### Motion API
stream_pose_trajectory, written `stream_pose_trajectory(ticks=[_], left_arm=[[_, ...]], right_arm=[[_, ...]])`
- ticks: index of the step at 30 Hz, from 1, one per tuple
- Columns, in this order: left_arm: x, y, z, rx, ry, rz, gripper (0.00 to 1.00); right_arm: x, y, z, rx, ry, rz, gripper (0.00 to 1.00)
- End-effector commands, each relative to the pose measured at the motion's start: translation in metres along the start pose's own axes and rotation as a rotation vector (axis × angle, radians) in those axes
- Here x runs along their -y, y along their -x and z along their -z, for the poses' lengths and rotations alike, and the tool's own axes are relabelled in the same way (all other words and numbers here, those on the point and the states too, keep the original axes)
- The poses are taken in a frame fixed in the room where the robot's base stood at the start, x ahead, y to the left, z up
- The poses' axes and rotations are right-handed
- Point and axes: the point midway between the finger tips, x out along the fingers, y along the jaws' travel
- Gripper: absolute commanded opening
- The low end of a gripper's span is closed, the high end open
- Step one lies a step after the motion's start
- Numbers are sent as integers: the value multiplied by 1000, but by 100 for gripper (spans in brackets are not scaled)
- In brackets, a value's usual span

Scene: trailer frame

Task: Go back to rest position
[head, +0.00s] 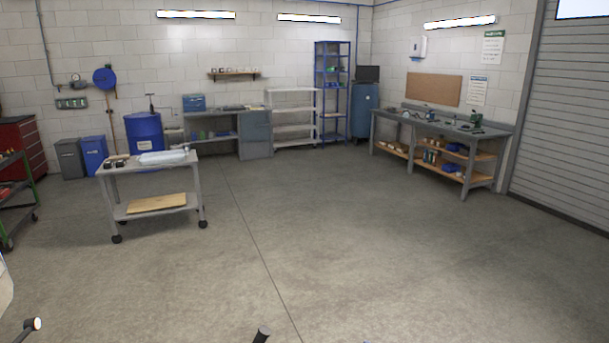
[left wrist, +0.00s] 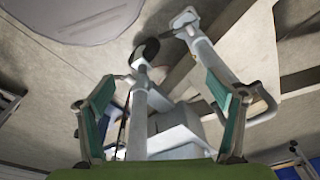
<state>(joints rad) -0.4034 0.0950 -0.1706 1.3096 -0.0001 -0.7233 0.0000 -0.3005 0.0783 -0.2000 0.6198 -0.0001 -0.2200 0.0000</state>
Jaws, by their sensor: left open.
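My left gripper (left wrist: 165,88) shows in the left wrist view, with its two teal-padded fingers spread wide apart. Behind the gap is a pale grey assembly of posts and blocks with a dark round part; I cannot tell whether it is part of my own body or whether anything touches it. No gripper can be made out in the head view, where only small pale and dark pieces show at the bottom edge. My right gripper is not seen.
In the head view, a grey wheeled cart (head: 117,176) stands left of centre. A workbench (head: 466,137) stands along the right wall near the roller door (head: 562,110). A blue drum (head: 143,133) and shelves (head: 293,128) are at the back. The middle concrete floor (head: 330,230) is clear.

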Motion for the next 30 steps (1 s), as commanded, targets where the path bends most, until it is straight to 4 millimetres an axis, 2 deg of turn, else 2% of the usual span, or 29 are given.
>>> stream_pose_trajectory(ticks=[1, 6, 9, 13, 18, 30], left_arm=[[-1, -28, -21, 17, -2, -1, 86], [-4, -85, -81, 47, -9, -4, 86], [-4, -108, -114, 61, -13, -5, 86], [-5, -125, -146, 74, -17, -6, 86], [-5, -132, -165, 81, -20, -6, 86], [-4, -132, -166, 82, -20, -6, 86]], right_arm=[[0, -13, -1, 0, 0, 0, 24], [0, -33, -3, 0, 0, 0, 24], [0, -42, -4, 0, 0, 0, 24], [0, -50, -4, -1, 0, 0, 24], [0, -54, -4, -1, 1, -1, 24], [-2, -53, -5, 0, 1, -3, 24]])
